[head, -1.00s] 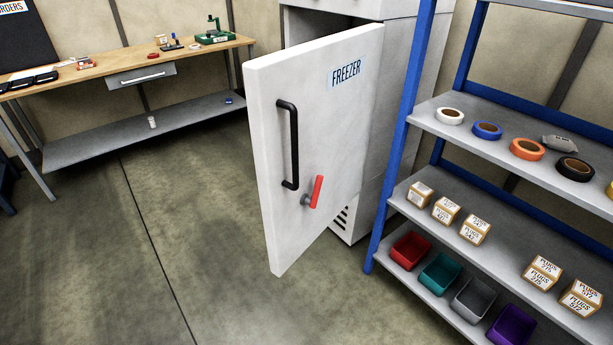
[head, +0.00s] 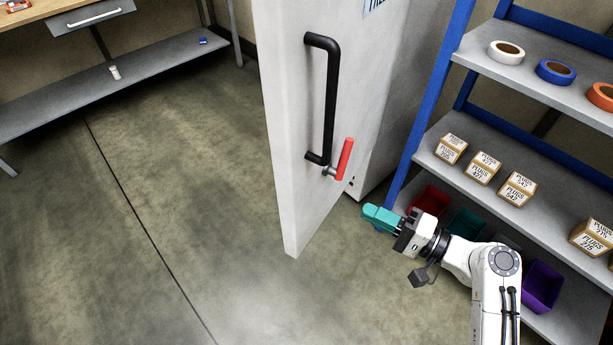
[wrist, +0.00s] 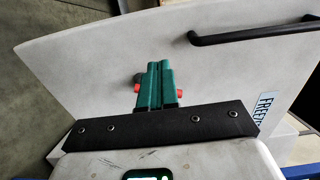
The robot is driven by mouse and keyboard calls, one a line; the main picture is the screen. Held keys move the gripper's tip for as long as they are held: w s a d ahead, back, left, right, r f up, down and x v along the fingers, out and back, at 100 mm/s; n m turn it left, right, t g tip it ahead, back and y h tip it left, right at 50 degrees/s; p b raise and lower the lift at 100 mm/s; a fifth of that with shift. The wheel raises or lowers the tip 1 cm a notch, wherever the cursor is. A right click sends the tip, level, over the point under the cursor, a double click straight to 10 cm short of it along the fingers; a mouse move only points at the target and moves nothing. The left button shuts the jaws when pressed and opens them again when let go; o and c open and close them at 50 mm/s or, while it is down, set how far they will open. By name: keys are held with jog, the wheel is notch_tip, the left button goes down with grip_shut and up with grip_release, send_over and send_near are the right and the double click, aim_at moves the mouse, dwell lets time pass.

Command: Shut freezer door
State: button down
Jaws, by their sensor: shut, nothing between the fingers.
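The white freezer door (head: 300,130) stands open in the head view, swung out from the freezer body, which is mostly hidden behind it. A black bar handle (head: 329,100) and a red-gripped latch lever (head: 345,158) are on its outer face. My gripper (head: 378,216) is to the right of the door's lower part, its teal fingers shut and empty. In the wrist view the shut fingers (wrist: 158,80) point at the door face (wrist: 100,75). The red lever shows on both sides behind them, and the black handle (wrist: 255,33) is at upper right. I cannot tell any contact.
A blue-posted shelf rack (head: 430,100) stands close on the right, with tape rolls, boxes and coloured bins. A workbench (head: 60,100) is at upper left. The floor (head: 180,200) left of the door is clear.

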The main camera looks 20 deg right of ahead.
aim_at(303, 178)
jog(key=p+x, duration=0.2)
jog(key=x, duration=1.2)
jog(key=shift+w+d+r, duration=0.1)
jog(key=shift+r, duration=0.05)
